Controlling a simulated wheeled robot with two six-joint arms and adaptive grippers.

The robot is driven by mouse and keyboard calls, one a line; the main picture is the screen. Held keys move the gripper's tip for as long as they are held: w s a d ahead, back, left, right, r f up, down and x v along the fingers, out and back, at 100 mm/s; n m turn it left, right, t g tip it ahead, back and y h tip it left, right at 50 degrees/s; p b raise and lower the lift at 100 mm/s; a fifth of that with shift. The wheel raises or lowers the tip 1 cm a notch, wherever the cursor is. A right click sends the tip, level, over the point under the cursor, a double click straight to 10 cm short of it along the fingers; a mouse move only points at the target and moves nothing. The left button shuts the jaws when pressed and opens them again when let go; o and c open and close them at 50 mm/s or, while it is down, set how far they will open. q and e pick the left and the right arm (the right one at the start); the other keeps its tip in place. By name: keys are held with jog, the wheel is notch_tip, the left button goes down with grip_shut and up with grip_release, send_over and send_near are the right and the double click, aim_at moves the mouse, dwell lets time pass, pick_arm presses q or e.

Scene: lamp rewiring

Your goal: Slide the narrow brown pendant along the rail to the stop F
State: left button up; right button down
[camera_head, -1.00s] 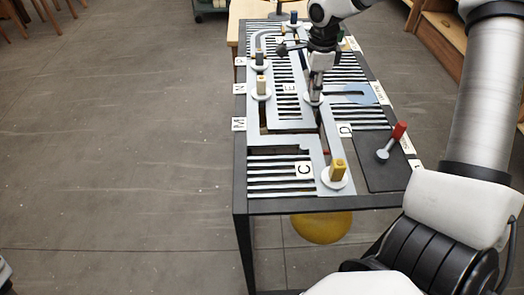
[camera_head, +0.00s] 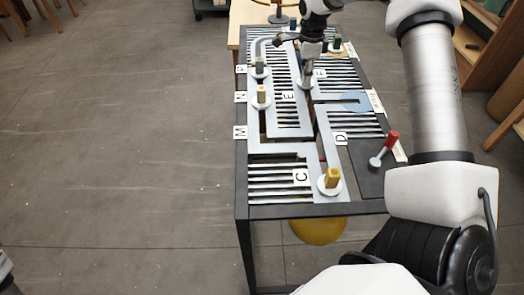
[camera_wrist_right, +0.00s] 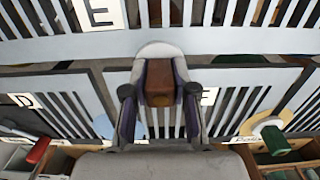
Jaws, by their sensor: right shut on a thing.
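My right gripper (camera_head: 308,76) is over the slotted rail board in the head view. In the right wrist view the gripper (camera_wrist_right: 160,92) is shut on the narrow brown pendant (camera_wrist_right: 159,80), a small brown block on a white disc. The disc (camera_head: 306,84) shows under the fingers in the head view, on the pale rail; the block is mostly hidden there. A label, apparently F, (camera_head: 320,73) is just right of the gripper and partly covered. It also shows in the wrist view (camera_wrist_right: 209,96), right of the pendant. My left gripper is not in view.
Yellow pendants (camera_head: 332,178) (camera_head: 261,94) and a dark one (camera_head: 259,66) stand on other rails. Label E (camera_head: 287,97) is left of the gripper. A red-handled lever (camera_head: 392,138) is at the board's right.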

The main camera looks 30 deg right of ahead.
jog(key=shift+w+d+r, duration=0.15)
jog(key=shift+w+d, duration=0.1)
jog(key=shift+w, duration=0.1)
jog(key=w+d, duration=0.1)
jog(key=w+p, duration=0.1)
jog(key=w+d, duration=0.1)
jog(key=w, duration=0.1)
jog(key=shift+w+d, duration=0.1)
jog(key=shift+d, duration=0.2)
jog(key=c, duration=0.8)
grip_release()
jog(key=shift+c, duration=0.2)
notch_tip(320, 180, up, 12)
